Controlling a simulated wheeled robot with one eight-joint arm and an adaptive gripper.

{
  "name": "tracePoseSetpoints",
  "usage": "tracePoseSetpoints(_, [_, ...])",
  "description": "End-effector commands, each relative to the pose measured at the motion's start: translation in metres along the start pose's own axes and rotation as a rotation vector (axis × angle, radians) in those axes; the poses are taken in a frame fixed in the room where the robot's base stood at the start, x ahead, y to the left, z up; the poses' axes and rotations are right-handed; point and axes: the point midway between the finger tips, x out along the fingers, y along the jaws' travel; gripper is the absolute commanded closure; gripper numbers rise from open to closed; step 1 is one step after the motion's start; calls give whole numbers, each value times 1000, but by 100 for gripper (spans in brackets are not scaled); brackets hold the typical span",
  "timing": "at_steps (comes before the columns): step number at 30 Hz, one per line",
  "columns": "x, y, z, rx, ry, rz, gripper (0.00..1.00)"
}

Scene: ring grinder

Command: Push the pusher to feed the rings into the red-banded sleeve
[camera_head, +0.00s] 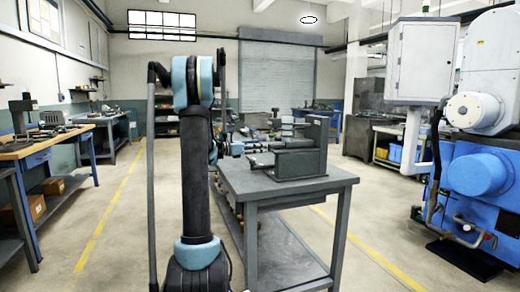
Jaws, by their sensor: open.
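A grey fixture (305,155) with upright plates and a low base stands on the grey table (325,184). Its thin horizontal bars reach left from the upright plates. The pusher, the rings and the red-banded sleeve are too small to tell apart here; no red band can be made out. My arm bends down behind its own upright links. My gripper (254,147) lies at the left side of the fixture, pointing right. It is small and partly merges with the fixture, so contact cannot be told. It is open, and nothing is seen held in it.
A big blue machine (485,175) with a grey cabinet (422,60) stands at the right. A wooden-topped bench (45,145) with tools is at the left. Open floor with yellow lines lies on both sides of the table. A closed roller shutter (278,80) is at the back.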

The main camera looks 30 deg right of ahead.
Motion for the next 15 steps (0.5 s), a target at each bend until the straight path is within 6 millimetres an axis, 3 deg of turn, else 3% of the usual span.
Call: tracePoseSetpoints(15, [-29, 0, 0, 0, 0, 0, 50])
